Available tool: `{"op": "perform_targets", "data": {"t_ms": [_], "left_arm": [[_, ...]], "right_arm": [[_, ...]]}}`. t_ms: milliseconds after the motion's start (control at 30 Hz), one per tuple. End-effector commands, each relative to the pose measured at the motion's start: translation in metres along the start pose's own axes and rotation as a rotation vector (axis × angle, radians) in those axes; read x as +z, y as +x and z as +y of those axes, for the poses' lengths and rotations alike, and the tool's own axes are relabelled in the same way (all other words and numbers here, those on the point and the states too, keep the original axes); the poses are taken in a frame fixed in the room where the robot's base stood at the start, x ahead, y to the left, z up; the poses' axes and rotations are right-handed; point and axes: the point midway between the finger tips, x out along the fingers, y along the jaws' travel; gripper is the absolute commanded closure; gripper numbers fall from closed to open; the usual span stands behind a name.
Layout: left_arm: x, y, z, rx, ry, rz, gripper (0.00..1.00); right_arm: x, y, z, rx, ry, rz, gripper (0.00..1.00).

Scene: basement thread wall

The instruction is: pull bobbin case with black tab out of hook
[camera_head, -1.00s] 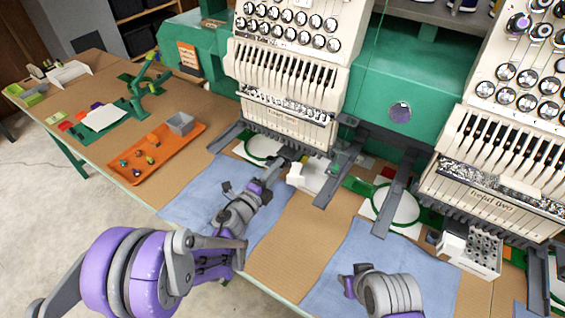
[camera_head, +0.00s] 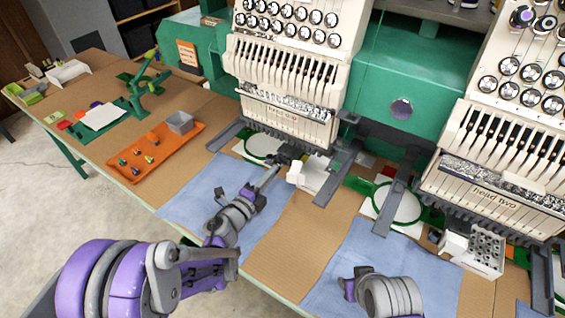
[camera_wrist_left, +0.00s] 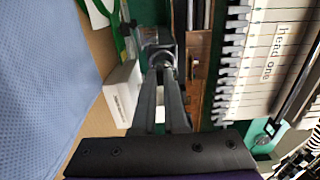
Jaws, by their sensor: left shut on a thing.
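My left gripper (camera_head: 277,168) reaches in from the left, under the front of head one (camera_head: 285,118). In the left wrist view its two long grey fingers (camera_wrist_left: 163,80) are shut on a small, round, metallic thing at their tips, which looks like the bobbin case (camera_wrist_left: 167,64). I cannot make out its black tab. The dark hook area (camera_wrist_left: 158,40) lies just beyond the tips; I cannot tell whether the case is still inside it. My right gripper (camera_head: 350,288) is at the lower right over blue cloth, its fingers too unclear to judge.
A white box (camera_head: 312,174) stands close right of the left fingers. Grey arms and a green hoop (camera_head: 263,146) are nearby. Head two (camera_head: 495,190) and a rack (camera_head: 487,250) stand right. An orange tray (camera_head: 150,165) lies left.

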Motion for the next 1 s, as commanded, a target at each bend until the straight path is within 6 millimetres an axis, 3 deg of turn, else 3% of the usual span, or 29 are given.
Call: {"op": "perform_targets", "data": {"t_ms": [367, 800, 1000], "left_arm": [[0.000, -0.004, -0.001, 0.000, 0.000, 0.000, 1.00], [0.000, -0.040, -0.019, -0.001, -0.001, 0.000, 1.00], [0.000, -0.043, -0.020, 0.000, -0.001, 0.000, 1.00]], "right_arm": [[0.001, 0.001, 0.000, 0.000, 0.000, 0.000, 0.62], [-0.001, -0.001, 0.000, 0.000, 0.000, 0.001, 0.62], [-0.001, -0.001, 0.000, 0.000, 0.000, 0.001, 0.62]]}}
